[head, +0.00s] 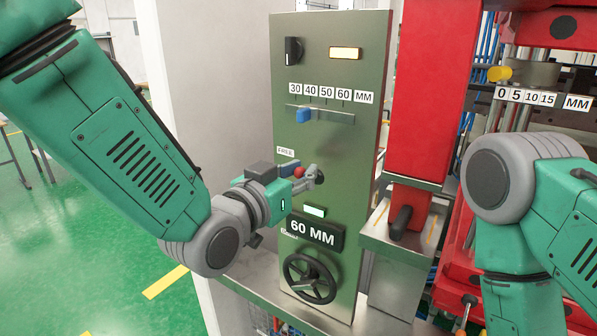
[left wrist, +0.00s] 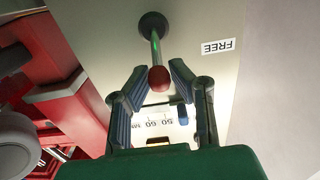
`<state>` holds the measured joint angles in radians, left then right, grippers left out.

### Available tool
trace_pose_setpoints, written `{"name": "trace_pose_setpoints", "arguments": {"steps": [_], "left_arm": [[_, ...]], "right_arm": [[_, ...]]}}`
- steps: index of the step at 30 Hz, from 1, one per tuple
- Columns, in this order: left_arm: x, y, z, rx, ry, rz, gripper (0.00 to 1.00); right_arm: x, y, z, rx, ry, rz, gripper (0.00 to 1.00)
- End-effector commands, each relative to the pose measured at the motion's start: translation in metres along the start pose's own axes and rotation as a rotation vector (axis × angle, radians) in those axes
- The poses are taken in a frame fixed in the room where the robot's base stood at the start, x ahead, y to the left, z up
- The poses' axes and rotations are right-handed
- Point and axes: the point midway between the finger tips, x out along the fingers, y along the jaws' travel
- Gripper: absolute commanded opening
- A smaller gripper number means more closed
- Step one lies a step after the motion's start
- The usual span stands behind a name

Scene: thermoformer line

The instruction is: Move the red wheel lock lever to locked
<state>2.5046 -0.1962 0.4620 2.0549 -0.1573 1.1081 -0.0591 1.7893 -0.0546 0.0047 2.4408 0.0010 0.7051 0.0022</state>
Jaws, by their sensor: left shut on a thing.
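The wheel lock lever is a short metal rod with a red ball knob (head: 299,172) on the green control panel (head: 340,130). It points left from its dark pivot, close below the FREE label (head: 286,153). The left wrist view shows the red knob (left wrist: 158,79) and the rod running to the round pivot. My left gripper (head: 302,172) is at the lever, and its fingers (left wrist: 158,76) close on the knob from both sides. A small label (head: 289,235) below is partly hidden. My right arm shows at the right, but its gripper is out of view.
A dark handwheel (head: 310,279) and a 60 MM display (head: 314,232) sit below the lever. A blue slider (head: 304,115) and a black knob (head: 292,50) are above. A red column (head: 430,90) stands right of the panel. Green floor (head: 90,240) is open at left.

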Motion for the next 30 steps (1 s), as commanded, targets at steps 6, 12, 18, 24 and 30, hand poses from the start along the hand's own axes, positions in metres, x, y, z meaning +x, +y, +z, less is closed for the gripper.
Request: {"name": "trace_pose_setpoints", "arguments": {"steps": [6, 12, 18, 24, 30], "left_arm": [[-0.002, 0.000, 0.005, -0.001, -0.003, 0.000, 0.00], [-0.006, 0.000, 0.019, -0.001, -0.006, 0.001, 0.00], [-0.007, 0.000, 0.021, 0.000, -0.008, 0.001, 0.00], [-0.006, 0.001, 0.022, 0.000, -0.008, 0.001, 0.00], [-0.006, 0.001, 0.032, 0.000, -0.010, 0.001, 0.00]], "right_arm": [[0.004, 0.000, 0.000, 0.000, 0.000, 0.000, 0.41], [0.015, 0.000, 0.001, 0.000, 0.000, 0.000, 0.41], [0.016, 0.000, 0.001, 0.000, 0.000, 0.000, 0.41], [0.016, 0.000, 0.001, 0.000, 0.000, 0.000, 0.41], [0.024, 0.000, 0.001, 0.000, 0.000, 0.000, 0.41]]}}
